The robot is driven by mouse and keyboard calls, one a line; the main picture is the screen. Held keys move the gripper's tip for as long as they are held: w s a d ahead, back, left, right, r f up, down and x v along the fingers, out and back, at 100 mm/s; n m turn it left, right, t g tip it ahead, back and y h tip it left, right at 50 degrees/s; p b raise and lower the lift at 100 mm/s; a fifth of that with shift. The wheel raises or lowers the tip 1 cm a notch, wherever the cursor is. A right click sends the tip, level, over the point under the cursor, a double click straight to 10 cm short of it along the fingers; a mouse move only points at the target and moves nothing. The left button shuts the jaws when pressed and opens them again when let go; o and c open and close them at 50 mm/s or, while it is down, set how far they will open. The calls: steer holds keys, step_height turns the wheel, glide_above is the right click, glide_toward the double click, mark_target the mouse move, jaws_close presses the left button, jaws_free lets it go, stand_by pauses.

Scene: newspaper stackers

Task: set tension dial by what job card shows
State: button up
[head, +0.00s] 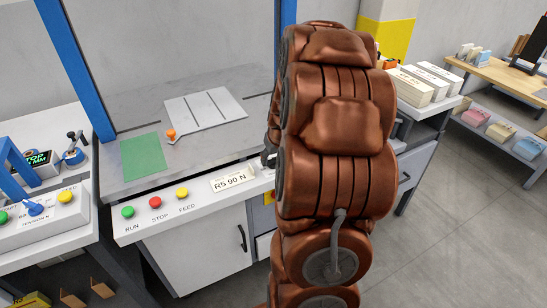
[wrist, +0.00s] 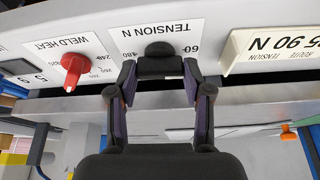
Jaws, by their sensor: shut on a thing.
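The job card (head: 234,180) leans on the front ledge of the middle machine and reads "R5 90 N". It also shows upside down in the wrist view (wrist: 285,45). The tension dial (wrist: 160,52) is a dark knob on a white plate marked "TENSION N", with 60 and 180 legible. My gripper (wrist: 160,72) is shut on this knob, one finger on each side. The knob's pointer cannot be made out, and my fingers cover part of the scale. In the head view my arm hides the dial and most of the gripper.
A red weld heat knob (wrist: 74,68) sits beside the tension plate. Green, red and yellow buttons (head: 155,202) line the ledge. A neighbouring machine at left has its own blue tension knob (head: 35,208). Newspaper stacks (head: 418,88) lie at right. The floor at right is clear.

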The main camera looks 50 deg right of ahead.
steer(key=m+h, duration=0.1)
steer(key=m, duration=0.2)
steer(key=shift+r+m+g, duration=0.1)
steer(key=shift+m+g, duration=0.2)
steer(key=shift+m, duration=0.1)
steer(key=shift+w+a+m+g+h, duration=0.1)
steer(key=shift+m+g+h, duration=0.5)
steer(key=shift+m, duration=1.3)
steer(key=o, duration=1.2)
steer(key=shift+c, duration=0.2)
steer(key=v, duration=1.1)
steer(key=shift+a+r, duration=0.25)
steer(key=shift+r, duration=0.15)
